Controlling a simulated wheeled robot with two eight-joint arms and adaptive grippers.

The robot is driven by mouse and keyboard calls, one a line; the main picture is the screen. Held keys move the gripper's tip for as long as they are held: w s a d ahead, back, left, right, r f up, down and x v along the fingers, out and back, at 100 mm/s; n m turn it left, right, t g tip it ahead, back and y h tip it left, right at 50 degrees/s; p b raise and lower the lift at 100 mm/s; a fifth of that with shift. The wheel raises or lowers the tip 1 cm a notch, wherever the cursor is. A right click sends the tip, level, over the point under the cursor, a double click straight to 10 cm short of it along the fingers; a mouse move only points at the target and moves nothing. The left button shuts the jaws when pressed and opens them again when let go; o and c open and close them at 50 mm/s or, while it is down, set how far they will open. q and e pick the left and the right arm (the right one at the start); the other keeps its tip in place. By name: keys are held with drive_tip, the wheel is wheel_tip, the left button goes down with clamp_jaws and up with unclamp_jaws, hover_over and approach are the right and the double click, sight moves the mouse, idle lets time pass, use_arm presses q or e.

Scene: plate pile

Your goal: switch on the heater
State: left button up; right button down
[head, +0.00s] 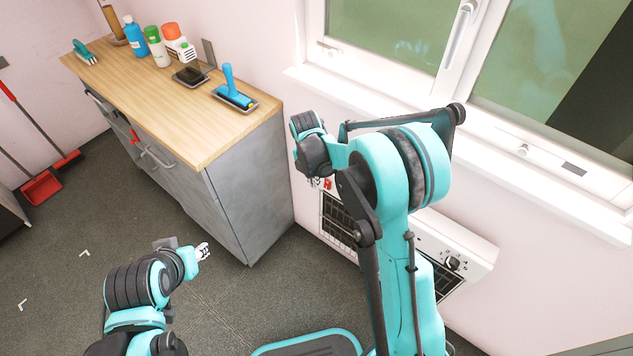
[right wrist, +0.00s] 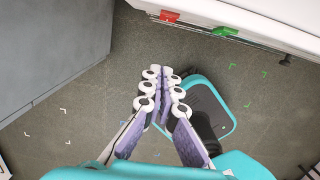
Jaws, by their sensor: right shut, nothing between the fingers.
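The heater (head: 478,252) is a white unit with dark grilles on the wall under the window. My right arm hides its middle. A black knob (head: 453,263) shows on its right part, and a red switch (head: 328,184) at its left end. In the right wrist view, the red switch (right wrist: 170,16) and a green switch (right wrist: 225,31) sit along the heater's edge (right wrist: 270,28). My right gripper (right wrist: 163,72) is shut and empty, apart from both switches in that picture. My left gripper (head: 204,251) is over the floor, away from the heater; its opening is unclear.
A grey cabinet with a wooden top (head: 165,95) stands left of the heater, bearing bottles and a blue-handled tool (head: 232,90). The window sill (head: 470,150) juts out above the heater. A red dustpan (head: 41,187) stands far left. The floor between is open.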

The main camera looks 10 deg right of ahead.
sight(324, 187)
drive_tip(key=shift+w+d+f+b, duration=0.5)
drive_tip(key=shift+d+f+b, duration=0.2)
drive_tip(key=shift+f, duration=0.65)
drive_tip(key=shift+w+d+f+b, duration=0.5)
drive_tip(key=shift+d+f+b, duration=0.2)
drive_tip(key=shift+f, duration=0.7)
drive_tip(key=shift+w+d+f+b, duration=0.55)
drive_tip(key=shift+f+b, duration=0.25)
drive_tip(key=shift+f, duration=0.55)
